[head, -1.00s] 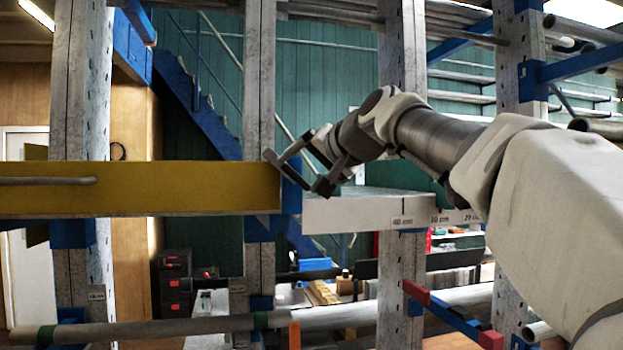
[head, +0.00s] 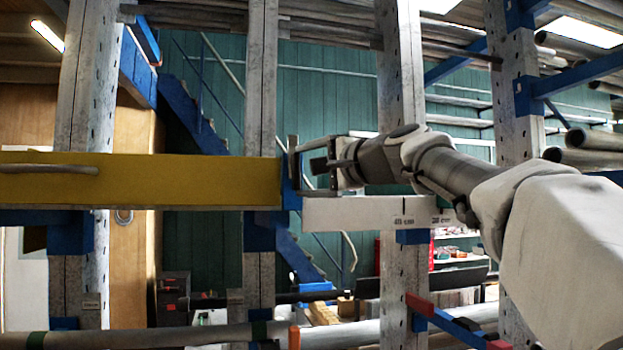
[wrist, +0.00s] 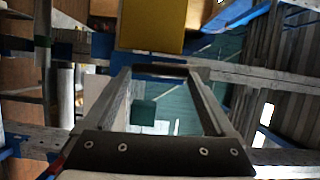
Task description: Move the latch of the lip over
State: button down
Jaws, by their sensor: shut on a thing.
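The yellow lip (head: 190,183) runs level from the left edge to a blue end piece at the rack upright. In the wrist view its yellow face (wrist: 152,25) shows at the top. My gripper (head: 299,170) reaches in from the right, at the lip's right end. A dark grey bar, which looks like the latch (head: 293,158), stands about upright at the fingertips. In the wrist view the bar (wrist: 160,70) crosses between the far ends of both fingers, and my gripper is shut on it. Its mounting is hidden.
Perforated grey uprights (head: 261,90) stand behind the lip. A pale labelled beam (head: 350,213) lies just below and right of my gripper. Long pipes (head: 185,333) run below. A red-tipped blue arm (head: 450,322) juts out at lower right.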

jog(key=shift+m, duration=0.4)
grip_release()
jog(key=b+v, duration=0.4)
jog(key=v, duration=1.3)
jog(key=shift+s+f, duration=0.25)
jog(key=shift+d+f, duration=0.1)
jog(key=s+f+n+g+h, duration=0.2)
jog(key=s+f+h, duration=0.1)
jog(key=f, duration=0.9)
jog(key=s+f+n+g+h, duration=0.2)
jog(key=s+f, duration=0.1)
jog(key=f, duration=0.9)
jog(key=s+d+f+n+g+h, duration=0.2)
jog(key=s+f, duration=0.4)
jog(key=f, duration=0.5)
jog(key=s+d+f+n+g+h, duration=0.2)
jog(key=s+f, duration=0.4)
jog(key=f, duration=0.6)
jog(key=d+n+h, duration=0.1)
jog(key=n+h, duration=0.1)
jog(key=shift+s+d+n, duration=0.2)
jog(key=shift+s+n, duration=0.1)
